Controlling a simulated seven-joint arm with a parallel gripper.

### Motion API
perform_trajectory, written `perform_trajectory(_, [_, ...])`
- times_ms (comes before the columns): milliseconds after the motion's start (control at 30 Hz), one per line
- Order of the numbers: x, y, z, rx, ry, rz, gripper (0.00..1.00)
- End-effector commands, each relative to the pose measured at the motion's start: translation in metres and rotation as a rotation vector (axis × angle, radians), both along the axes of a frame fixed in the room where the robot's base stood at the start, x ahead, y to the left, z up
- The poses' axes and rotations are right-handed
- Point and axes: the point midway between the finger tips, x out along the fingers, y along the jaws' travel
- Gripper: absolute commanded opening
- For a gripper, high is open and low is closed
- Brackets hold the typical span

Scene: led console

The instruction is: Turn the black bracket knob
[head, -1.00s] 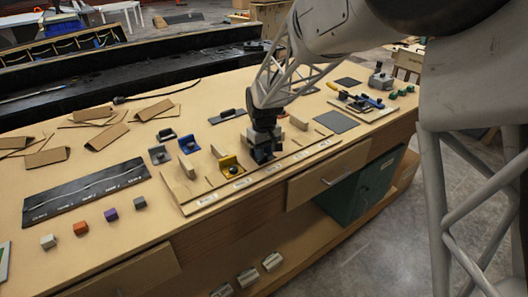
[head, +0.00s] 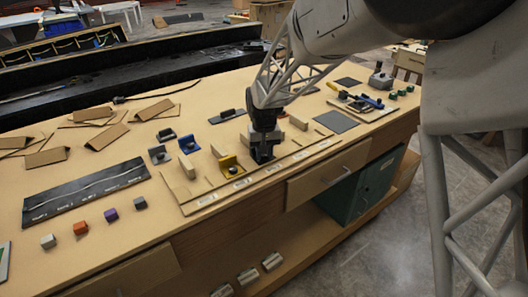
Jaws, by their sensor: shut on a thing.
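My gripper (head: 262,153) points down at the slotted wooden rack along the front of the bench. It is shut on a dark thing at its tips, at the place just right of the yellow bracket; this appears to be the black bracket knob. The fingers and wrist hide most of it, so its angle cannot be told. The yellow bracket (head: 232,168) stands in the rack to the left of my gripper.
The wooden rack (head: 205,201) has low dividers and white labels. Blue (head: 188,145) and dark grey (head: 158,154) brackets stand behind its left end. A black labelled mat (head: 85,193) and small coloured blocks (head: 81,228) lie at left. A grey pad (head: 336,121) lies to the right.

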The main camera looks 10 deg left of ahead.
Motion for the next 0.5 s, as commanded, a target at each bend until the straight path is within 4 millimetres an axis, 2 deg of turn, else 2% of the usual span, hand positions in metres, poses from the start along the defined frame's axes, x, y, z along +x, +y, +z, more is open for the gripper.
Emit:
perform_trajectory(233, [0.0001,0.0,0.001,0.0,-0.001,0.0,0.02])
perform_trajectory(267, [0.0001,0.0,0.001,0.0,-0.001,0.0,0.29])
perform_trajectory(400, [0.0001,0.0,0.0008,0.0,-0.001,0.0,0.5])
perform_trajectory(500, [0.0001,0.0001,0.0006,0.0,-0.001,0.001,0.53])
